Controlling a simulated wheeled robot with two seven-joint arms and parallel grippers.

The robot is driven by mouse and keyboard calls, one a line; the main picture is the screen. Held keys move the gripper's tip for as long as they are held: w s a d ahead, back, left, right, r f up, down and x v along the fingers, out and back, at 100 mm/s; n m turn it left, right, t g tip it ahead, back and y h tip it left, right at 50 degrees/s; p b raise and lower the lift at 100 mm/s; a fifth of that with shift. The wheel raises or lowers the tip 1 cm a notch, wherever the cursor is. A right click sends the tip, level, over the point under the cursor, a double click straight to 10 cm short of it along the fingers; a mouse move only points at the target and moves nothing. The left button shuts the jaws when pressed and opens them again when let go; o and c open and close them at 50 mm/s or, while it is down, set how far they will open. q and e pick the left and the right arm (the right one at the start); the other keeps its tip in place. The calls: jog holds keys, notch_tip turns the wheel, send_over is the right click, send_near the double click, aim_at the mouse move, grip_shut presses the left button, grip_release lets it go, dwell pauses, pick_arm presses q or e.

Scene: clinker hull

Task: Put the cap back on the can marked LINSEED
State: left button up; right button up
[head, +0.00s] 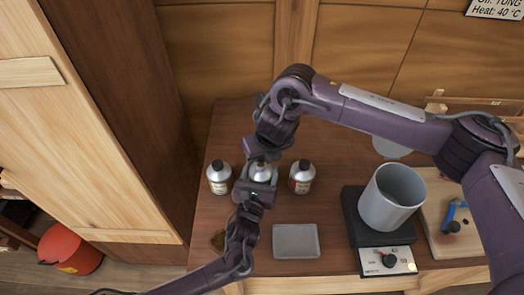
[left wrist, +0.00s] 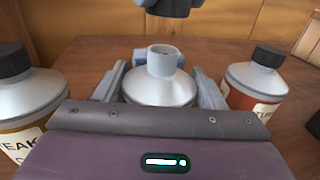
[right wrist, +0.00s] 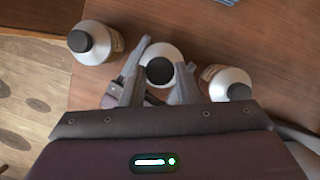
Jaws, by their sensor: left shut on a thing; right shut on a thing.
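The middle can (left wrist: 160,88) has a silver shoulder and a bare, open neck. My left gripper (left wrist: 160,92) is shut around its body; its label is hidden. My right gripper (right wrist: 158,78) is shut on a black cap (right wrist: 159,71). In the left wrist view the dark cap (left wrist: 167,7) shows at the top edge, above the neck and apart from it. In the head view the middle can (head: 262,172) stands between two others, partly hidden by my grippers.
A capped can with a label beginning TEAK (left wrist: 22,92) stands left; another capped can with a reddish label (left wrist: 256,80) stands right. A grey pad (head: 296,241) lies in front. A grey pot (head: 391,197) sits on a hotplate (head: 388,262) at right.

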aim_at(263, 160)
jog(key=shift+f, duration=0.35)
jog(key=shift+f, duration=0.1)
jog(key=shift+f, duration=0.75)
jog(key=shift+f, duration=0.6)
